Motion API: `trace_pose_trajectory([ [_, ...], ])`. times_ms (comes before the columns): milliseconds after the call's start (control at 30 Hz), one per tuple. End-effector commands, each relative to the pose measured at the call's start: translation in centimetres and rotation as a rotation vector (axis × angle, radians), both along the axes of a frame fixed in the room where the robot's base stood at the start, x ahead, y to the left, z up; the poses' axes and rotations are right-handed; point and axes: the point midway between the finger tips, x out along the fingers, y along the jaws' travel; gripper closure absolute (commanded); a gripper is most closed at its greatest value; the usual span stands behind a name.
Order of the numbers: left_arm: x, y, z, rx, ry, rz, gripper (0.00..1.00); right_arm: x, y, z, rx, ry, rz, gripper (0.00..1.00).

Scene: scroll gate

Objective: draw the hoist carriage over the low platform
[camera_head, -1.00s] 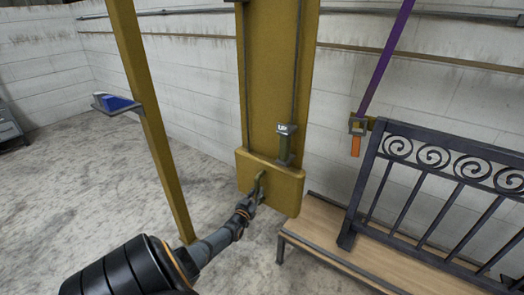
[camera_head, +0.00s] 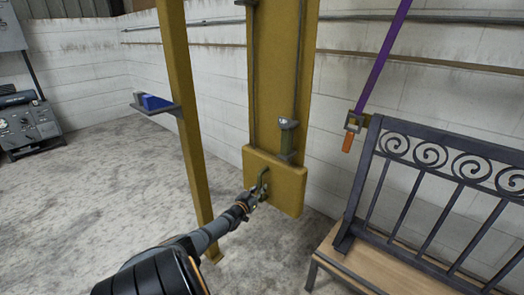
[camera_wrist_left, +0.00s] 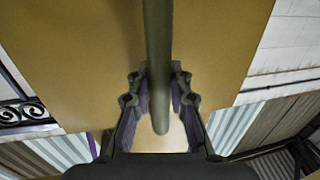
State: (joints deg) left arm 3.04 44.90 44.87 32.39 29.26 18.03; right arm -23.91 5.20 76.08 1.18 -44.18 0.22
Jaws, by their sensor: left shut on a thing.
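The hoist carriage (camera_head: 275,185) is a mustard-yellow block with a small dark bar handle (camera_head: 263,180) on its front, at the foot of a tall yellow panel. My left gripper (camera_head: 253,197) is shut on this handle. In the left wrist view the gripper (camera_wrist_left: 158,88) has its fingers on either side of the dark handle bar (camera_wrist_left: 158,35), with the yellow face behind. The low platform (camera_head: 375,262), with a wooden top and metal frame, is at the lower right. In the picture the carriage is left of it. My right gripper is not in view.
A dark scrolled metal gate (camera_head: 440,190) stands over the platform. A purple strap (camera_head: 385,60) hangs above its left corner. A yellow post (camera_head: 183,120) with a small shelf (camera_head: 155,108) stands left of the carriage. The floor at left is open.

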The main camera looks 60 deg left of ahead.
Motion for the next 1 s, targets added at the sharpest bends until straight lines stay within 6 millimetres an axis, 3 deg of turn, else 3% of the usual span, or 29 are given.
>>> trace_pose_trajectory([
  [33, -0.4, 0.2, -0.7, -0.004, 0.014, 0.005, 1.0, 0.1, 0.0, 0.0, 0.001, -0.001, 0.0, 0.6],
  [333, -0.4, 0.3, -0.5, -0.003, 0.014, 0.008, 1.0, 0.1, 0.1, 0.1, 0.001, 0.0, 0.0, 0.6],
  [367, -0.4, 0.3, -0.5, -0.003, 0.014, 0.008, 0.79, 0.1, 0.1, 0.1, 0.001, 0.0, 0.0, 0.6],
  [533, -0.3, 0.3, -0.3, -0.001, 0.01, 0.006, 0.58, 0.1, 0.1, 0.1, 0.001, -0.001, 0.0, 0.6],
  [833, -0.2, 0.2, 0.0, 0.001, 0.005, 0.004, 0.58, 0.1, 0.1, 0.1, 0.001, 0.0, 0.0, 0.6],
  [1000, -1.5, -0.3, -0.1, 0.003, 0.005, 0.001, 0.58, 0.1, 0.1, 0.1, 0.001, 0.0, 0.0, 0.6],
])
